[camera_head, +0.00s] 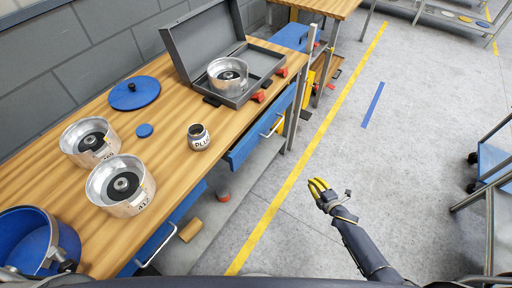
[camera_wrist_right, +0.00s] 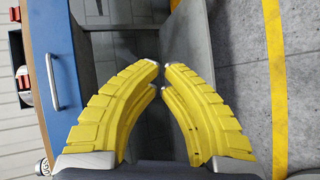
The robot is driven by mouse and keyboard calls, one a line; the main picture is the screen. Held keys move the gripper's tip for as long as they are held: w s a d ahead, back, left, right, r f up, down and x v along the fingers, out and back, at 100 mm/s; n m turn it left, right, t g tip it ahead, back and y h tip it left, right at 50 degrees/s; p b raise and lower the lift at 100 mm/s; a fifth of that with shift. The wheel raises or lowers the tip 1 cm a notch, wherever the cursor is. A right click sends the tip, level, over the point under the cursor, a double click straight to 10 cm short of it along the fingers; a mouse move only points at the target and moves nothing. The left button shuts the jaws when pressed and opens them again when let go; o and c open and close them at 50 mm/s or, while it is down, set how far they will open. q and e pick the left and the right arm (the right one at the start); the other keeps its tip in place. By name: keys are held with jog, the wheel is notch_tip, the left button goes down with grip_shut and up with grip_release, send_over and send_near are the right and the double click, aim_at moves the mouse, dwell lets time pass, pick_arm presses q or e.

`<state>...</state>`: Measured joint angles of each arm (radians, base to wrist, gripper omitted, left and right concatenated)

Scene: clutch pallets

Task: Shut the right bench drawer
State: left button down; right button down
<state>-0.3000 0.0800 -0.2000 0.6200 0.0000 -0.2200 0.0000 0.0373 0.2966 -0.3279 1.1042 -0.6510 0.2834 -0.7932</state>
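The right bench drawer (camera_head: 250,140) is blue with a silver bar handle (camera_head: 273,126). It sits under the bench top on its right part, and its front appears to stand out somewhat from the bench edge. In the right wrist view a blue drawer front (camera_wrist_right: 52,35) with an upright handle (camera_wrist_right: 54,82) shows at the left. My right gripper (camera_head: 318,186) is over the floor, right of the bench and apart from the drawer. Its yellow fingertips (camera_wrist_right: 161,74) almost meet, with nothing between them. My left gripper is not in view.
The wooden bench (camera_head: 165,100) carries metal housings, blue lids, a labelled small part (camera_head: 199,138) and an open grey case (camera_head: 262,65). A second blue drawer (camera_head: 160,235) is at the near left. A blue cart (camera_head: 494,160) stands right. The floor between is clear.

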jog(key=w+a+r+n+y, duration=0.3)
jog(key=a+r+n+y, duration=0.35)
jog(key=r+n, duration=0.55)
jog(key=n+g+y, duration=0.3)
jog(key=n+y, duration=0.1)
jog(key=n, duration=1)
send_near(252, 145)
jog(key=x, duration=0.8)
jog(key=shift+w+f, duration=0.15)
